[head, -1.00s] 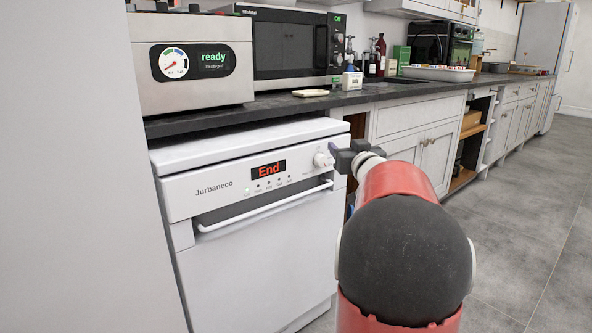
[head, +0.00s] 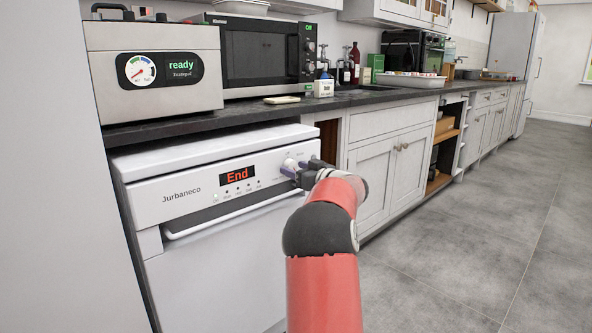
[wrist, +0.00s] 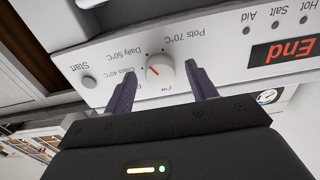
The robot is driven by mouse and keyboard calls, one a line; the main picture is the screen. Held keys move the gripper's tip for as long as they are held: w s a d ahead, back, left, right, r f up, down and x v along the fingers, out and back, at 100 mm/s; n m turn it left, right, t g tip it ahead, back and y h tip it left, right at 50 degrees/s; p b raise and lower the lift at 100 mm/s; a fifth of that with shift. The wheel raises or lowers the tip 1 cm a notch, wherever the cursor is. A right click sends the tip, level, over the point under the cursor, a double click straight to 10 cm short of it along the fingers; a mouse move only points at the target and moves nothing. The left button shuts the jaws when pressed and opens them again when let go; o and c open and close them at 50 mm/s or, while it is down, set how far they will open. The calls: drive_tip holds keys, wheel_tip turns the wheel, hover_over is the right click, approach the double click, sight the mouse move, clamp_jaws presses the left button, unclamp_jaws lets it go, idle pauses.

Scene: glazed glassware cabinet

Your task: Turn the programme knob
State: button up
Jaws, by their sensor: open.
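The programme knob (wrist: 160,69) is a round white dial with a red mark, on the front panel of the white dishwasher (head: 170,188). In the wrist view, temperature labels surround it, including Daily 50°C and Pots 70°C; the red mark lies on the knob's left side. My gripper (wrist: 161,86) is open, with one dark finger at each side of the knob in that view. I cannot tell whether the fingers touch it. In the head view, my gripper (head: 303,171) is at the panel's right end and partly hides the knob (head: 290,164).
The red display (head: 238,175) reads End. A start button (wrist: 89,82) sits left of the knob in the wrist view. The dark worktop (head: 190,129) above carries a steel appliance (head: 160,92) and a microwave (head: 262,55). Floor at right is clear.

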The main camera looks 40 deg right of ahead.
drive_tip(key=shift+w, duration=0.25)
drive_tip(key=shift+c, duration=0.4)
drive_tip(key=c, duration=0.9)
